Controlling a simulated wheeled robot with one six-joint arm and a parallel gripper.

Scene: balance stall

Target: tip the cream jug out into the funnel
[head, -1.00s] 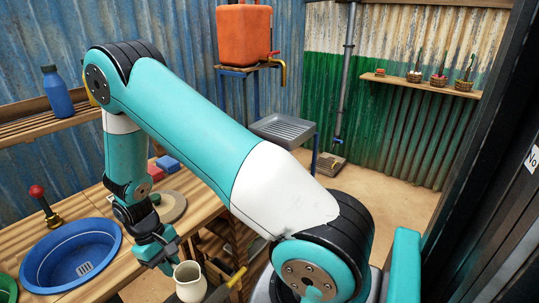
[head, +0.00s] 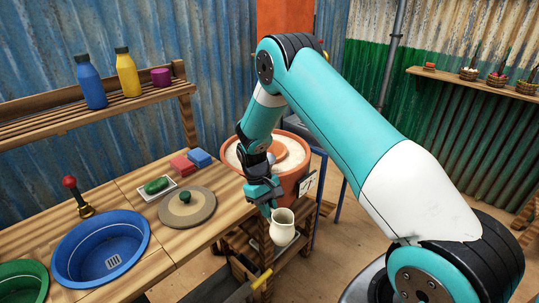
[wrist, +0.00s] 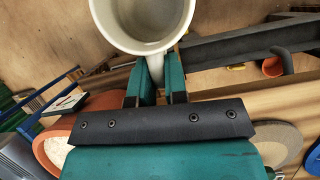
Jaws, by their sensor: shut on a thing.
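The cream jug (head: 283,232) hangs upright, or close to it, beyond the front edge of the wooden counter. My gripper (head: 274,206) is shut on its handle. In the wrist view the jug's round mouth (wrist: 148,20) is at the top, and the fingers (wrist: 156,86) close on the handle below it. The inside of the jug looks pale; I cannot tell how full it is. I cannot make out a funnel for certain in either view.
A terracotta pot (head: 297,179) with white contents stands just behind my gripper. The counter holds a blue basin (head: 65,264), a round board (head: 205,213), a small dish (head: 143,190) and sponges (head: 183,166). Bottles stand on the shelf (head: 100,118) behind.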

